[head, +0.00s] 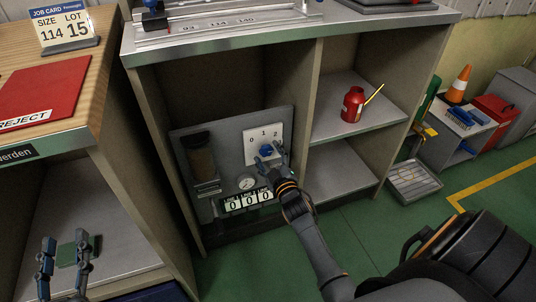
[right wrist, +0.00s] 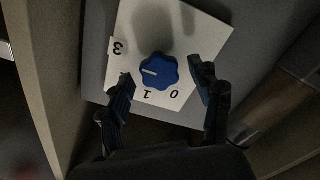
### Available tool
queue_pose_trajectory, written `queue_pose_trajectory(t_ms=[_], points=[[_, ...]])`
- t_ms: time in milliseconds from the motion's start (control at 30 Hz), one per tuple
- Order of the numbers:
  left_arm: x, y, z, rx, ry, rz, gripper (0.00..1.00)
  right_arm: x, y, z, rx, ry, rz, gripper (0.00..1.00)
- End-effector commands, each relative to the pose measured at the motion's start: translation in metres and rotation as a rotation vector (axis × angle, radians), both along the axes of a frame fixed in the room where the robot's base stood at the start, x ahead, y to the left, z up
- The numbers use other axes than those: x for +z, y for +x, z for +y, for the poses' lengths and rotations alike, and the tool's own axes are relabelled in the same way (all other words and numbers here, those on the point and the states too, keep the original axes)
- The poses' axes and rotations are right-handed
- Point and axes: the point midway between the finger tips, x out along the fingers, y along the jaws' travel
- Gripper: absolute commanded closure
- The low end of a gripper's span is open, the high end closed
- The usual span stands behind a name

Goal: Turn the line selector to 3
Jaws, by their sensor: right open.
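The blue line selector knob (right wrist: 158,71) sits on a white dial plate (right wrist: 190,30) marked 0, 1 and 3 in the right wrist view, which shows it upside down. Its white pointer line faces left in that view, between the 1 and the 3; a finger covers the spot there. In the head view the plate (head: 250,155) shows 0, 1 and 2, and the knob (head: 266,151) is partly hidden. My right gripper (right wrist: 165,92) is open, its fingers either side of the knob with gaps. My left gripper (head: 65,262) is at lower left, fingers spread.
The grey panel (head: 225,130) also carries a gauge (head: 246,183) and a counter reading 000 (head: 248,200). Cabinet walls enclose it. A red oil can (head: 353,105) stands on the right shelf.

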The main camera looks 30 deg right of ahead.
Motion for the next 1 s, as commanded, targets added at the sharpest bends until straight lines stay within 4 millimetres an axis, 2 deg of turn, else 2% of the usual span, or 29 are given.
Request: queue_pose_trajectory(t_ms=[300,500,700,1000], points=[[0.000,0.000,0.000,0.000,0.000,0.000,0.60,-0.002,-0.062,0.015,-0.001,0.001,0.004,0.36],[0.000,0.000,0.000,0.000,0.000,-0.001,0.60,-0.002,-0.096,0.023,-0.001,0.002,0.004,0.36],[0.000,0.000,0.000,0.000,0.000,-0.001,0.60,-0.001,-0.110,0.026,0.000,0.001,0.002,0.36],[0.001,0.000,0.000,0.000,0.000,-0.001,0.60,-0.001,-0.111,0.027,0.000,0.001,0.002,0.36]])
